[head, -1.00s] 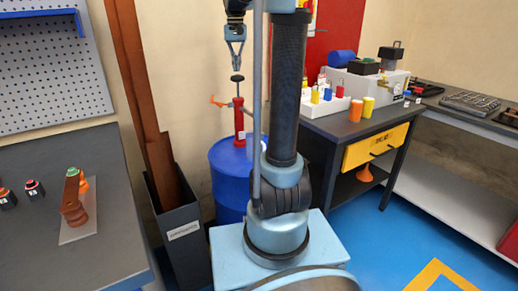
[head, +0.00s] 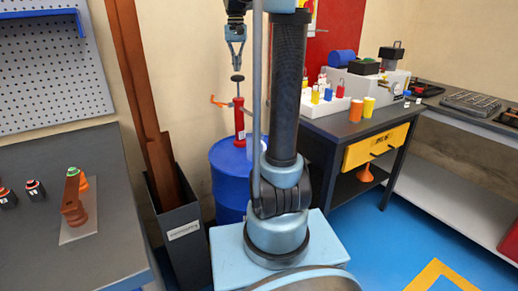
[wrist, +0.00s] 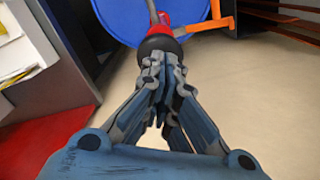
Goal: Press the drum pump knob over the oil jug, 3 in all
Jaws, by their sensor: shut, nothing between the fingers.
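The drum pump (head: 239,122) is a red upright cylinder on the blue drum (head: 229,176), with an orange spout pointing left. Its dark round knob (head: 237,78) stands on a thin rod at the top. My gripper (head: 237,66) points down just above the knob, with a small gap seeming to show. In the wrist view my gripper (wrist: 162,72) is shut and empty, its tips close to or overlapping the black knob (wrist: 160,42). Contact cannot be told there. I cannot make out the oil jug clearly; my arm hides part of the drum area.
A dark bin (head: 182,235) with tall brown bars stands left of the drum. A grey bench (head: 110,190) is at the left. A workbench (head: 352,123) with a yellow drawer and coloured cylinders stands at the right. Blue floor is open at lower right.

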